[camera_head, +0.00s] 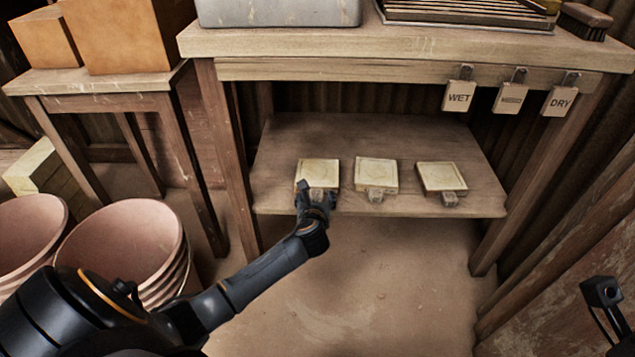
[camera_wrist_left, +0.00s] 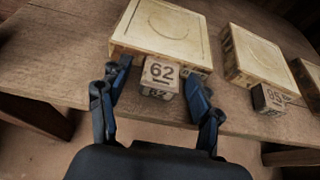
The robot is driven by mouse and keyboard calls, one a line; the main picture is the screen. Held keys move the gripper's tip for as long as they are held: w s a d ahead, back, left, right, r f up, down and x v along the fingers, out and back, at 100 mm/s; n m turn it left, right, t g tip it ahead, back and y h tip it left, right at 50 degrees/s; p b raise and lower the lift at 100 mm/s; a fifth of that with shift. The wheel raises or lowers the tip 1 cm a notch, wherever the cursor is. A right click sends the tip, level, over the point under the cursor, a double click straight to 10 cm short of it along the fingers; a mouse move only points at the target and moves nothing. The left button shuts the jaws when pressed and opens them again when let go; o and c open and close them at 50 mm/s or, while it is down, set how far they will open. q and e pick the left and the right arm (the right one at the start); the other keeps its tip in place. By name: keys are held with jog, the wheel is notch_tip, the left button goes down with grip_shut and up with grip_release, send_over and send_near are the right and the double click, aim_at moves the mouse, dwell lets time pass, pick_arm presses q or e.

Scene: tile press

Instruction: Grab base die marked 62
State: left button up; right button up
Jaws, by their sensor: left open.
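The base die marked 62 (camera_wrist_left: 165,30) is a pale square plate with a round groove and a block handle (camera_wrist_left: 160,73) that reads 62. It lies on the lower shelf, and in the head view it is the leftmost die (camera_head: 318,170). My left gripper (camera_head: 315,192) is at its front edge. In the left wrist view my left gripper (camera_wrist_left: 157,98) is open, with one finger on each side of the 62 handle. I cannot tell whether the fingers touch it. My right gripper (camera_head: 600,292) shows only partly at the right edge.
Two similar dies lie to the right on the lower shelf (camera_head: 270,190): a middle one (camera_head: 376,173), its handle perhaps reading 95 in the wrist view (camera_wrist_left: 268,98), and a right one (camera_head: 441,177). The worktop with hanging WET (camera_head: 458,96) and DRY (camera_head: 559,101) tags is above. Stacked bowls (camera_head: 125,240) stand left.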

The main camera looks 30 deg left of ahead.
pick_arm(q)
jog(key=shift+c, duration=0.2)
grip_shut()
jog(key=shift+w+r, duration=0.1)
jog(key=shift+r, duration=0.05)
jog(key=shift+r, duration=0.1)
